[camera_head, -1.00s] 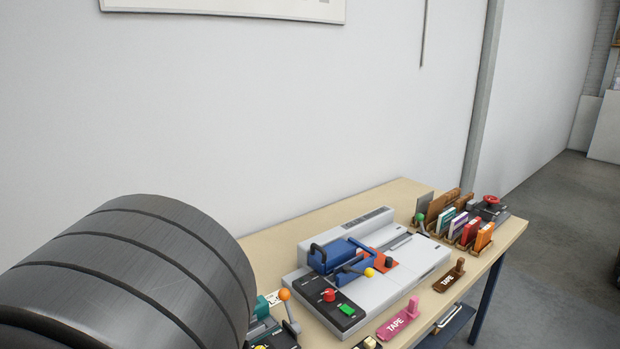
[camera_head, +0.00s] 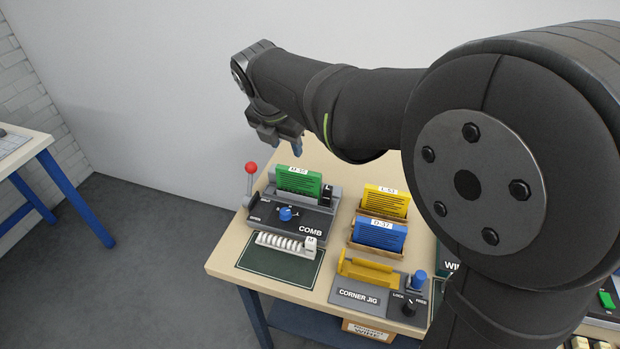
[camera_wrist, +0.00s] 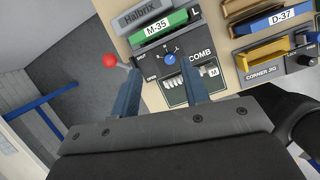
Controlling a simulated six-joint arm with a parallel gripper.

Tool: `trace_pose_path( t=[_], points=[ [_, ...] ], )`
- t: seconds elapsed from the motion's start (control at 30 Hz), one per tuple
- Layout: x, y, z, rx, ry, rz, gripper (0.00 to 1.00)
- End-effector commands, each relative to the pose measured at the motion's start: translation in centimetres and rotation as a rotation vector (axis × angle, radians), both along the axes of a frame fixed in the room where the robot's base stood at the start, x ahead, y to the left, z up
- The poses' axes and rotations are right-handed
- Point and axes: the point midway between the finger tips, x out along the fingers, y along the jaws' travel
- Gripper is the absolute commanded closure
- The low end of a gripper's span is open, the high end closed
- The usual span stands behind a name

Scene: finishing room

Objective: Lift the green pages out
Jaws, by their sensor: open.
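The green pages (camera_head: 299,182), with a white label reading M-35, stand upright in the slot of the grey COMB machine (camera_head: 296,222). In the wrist view the green pages (camera_wrist: 180,25) lie beyond my fingertips, in the machine (camera_wrist: 204,44). My gripper (camera_head: 282,138) is open and empty, above and behind the pages in the head view, apart from them. In the wrist view its two blue fingers (camera_wrist: 162,88) point towards the machine with a wide gap between them. The lower part of the pages is hidden in the machine.
A red-knobbed lever (camera_head: 251,169) stands at the machine's left. A white comb (camera_head: 285,244) lies in front on a dark mat (camera_head: 262,262). Yellow pages (camera_head: 386,201) and blue pages (camera_head: 378,235) stand to the right, behind a corner jig (camera_head: 362,290). Floor is clear at left.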

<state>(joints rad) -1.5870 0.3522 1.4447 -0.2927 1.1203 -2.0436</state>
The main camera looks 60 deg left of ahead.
Motion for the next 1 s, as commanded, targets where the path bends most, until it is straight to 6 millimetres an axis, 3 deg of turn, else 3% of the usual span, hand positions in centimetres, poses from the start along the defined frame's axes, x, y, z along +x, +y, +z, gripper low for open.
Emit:
trace_pose_path(
  t=[0.3, 0.5, 0.77, 1.0],
  points=[
    [3.2, 3.6, 0.2, 0.009, 0.258, -0.797, 0.58],
    [4.7, 5.0, 0.4, -0.010, 0.353, -1.191, 0.58],
    [5.2, 5.5, -0.1, -0.025, 0.384, -1.362, 0.58],
    [5.2, 5.3, -4.9, -0.027, 0.381, -1.361, 0.58]
  ],
)
